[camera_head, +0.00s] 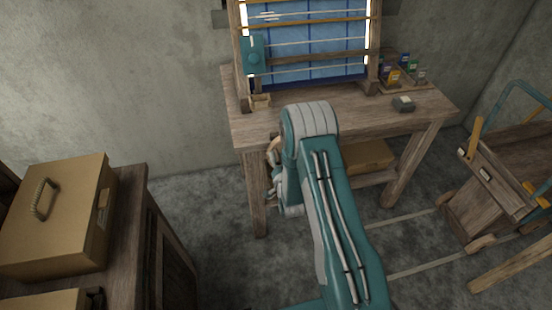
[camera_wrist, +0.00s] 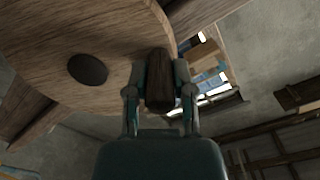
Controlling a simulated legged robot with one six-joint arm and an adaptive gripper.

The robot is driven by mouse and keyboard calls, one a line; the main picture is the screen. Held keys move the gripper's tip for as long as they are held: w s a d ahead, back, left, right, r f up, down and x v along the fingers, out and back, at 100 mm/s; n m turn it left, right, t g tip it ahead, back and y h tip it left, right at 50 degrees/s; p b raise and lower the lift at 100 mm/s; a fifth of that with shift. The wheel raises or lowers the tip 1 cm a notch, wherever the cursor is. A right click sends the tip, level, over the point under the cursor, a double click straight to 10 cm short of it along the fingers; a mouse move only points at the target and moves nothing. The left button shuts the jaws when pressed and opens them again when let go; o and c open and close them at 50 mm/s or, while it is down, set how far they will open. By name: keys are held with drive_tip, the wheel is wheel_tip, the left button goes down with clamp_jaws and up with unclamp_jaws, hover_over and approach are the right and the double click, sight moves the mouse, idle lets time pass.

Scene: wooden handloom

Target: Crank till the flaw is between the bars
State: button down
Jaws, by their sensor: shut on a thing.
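The wooden crank wheel (camera_wrist: 118,72) fills the upper left of the wrist view, with a dark round hub (camera_wrist: 88,69). My gripper (camera_wrist: 160,75) is shut on the wheel's wooden handle (camera_wrist: 160,97), one finger on each side. In the head view my arm hides the wheel and most of the gripper. The loom's blue cloth (camera_head: 318,30) stands upright at the table's back, with light and yellow bars (camera_head: 330,19) across it. A small whitish mark (camera_head: 268,15) shows on the cloth near the upper yellow bars; I cannot tell whether it is the flaw.
The wooden table (camera_head: 345,112) carries small coloured bottles (camera_head: 393,75) and a dark block (camera_head: 403,104) at right. A tan box (camera_head: 55,220) sits on a cabinet at left. A wooden cart (camera_head: 500,180) stands at right. The floor between cabinet and table is clear.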

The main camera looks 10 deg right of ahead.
drive_tip(key=shift+w+r, duration=0.1)
drive_tip(key=shift+r, duration=0.1)
drive_tip(key=shift+c, duration=2.4)
unclamp_jaws()
drive_tip(key=shift+f, duration=0.1)
drive_tip(key=shift+s+f, duration=0.1)
drive_tip(key=shift+s, duration=0.5)
drive_tip(key=s, duration=1.1)
drive_tip(key=shift+w, duration=0.1)
